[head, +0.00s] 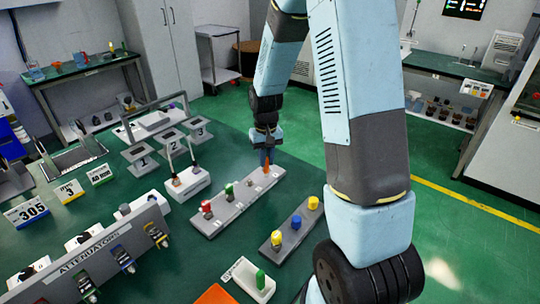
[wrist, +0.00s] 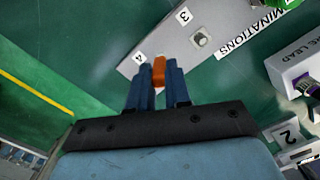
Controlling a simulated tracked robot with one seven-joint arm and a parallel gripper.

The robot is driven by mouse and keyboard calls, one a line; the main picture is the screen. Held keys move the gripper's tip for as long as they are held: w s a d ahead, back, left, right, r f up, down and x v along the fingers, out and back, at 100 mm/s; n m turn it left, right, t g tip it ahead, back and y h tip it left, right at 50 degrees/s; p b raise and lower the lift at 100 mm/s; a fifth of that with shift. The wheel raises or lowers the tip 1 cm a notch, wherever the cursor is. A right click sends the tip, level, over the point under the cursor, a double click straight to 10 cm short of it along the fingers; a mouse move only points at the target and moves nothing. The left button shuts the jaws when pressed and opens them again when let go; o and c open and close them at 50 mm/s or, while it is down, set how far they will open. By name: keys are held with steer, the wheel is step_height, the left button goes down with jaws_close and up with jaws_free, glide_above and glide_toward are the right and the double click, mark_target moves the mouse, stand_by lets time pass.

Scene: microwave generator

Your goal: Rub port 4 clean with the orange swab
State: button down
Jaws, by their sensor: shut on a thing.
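My gripper (head: 266,150) is shut on the orange swab (head: 267,168), which points down at the far right end of the grey terminations bar (head: 236,204). In the wrist view, the swab (wrist: 159,72) is between the blue fingertips, beside the label 4 (wrist: 139,57). Port 4 itself is hidden behind the swab and fingers. I cannot tell whether the swab tip touches it. Port 3 (wrist: 200,39) is a bare metal connector farther along the bar.
Red (head: 206,207) and green (head: 229,188) caps stand on the bar. Another grey bar with yellow caps (head: 296,222) lies to its right. A white tray (head: 240,273) with a green item is in front.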

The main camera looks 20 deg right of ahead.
steer(key=shift+s+a+f, duration=0.15)
steer(key=shift+s+a, duration=0.15)
steer(key=shift+w+r, duration=0.2)
steer(key=shift+r, duration=2.9)
steer(key=shift+r, duration=1.5)
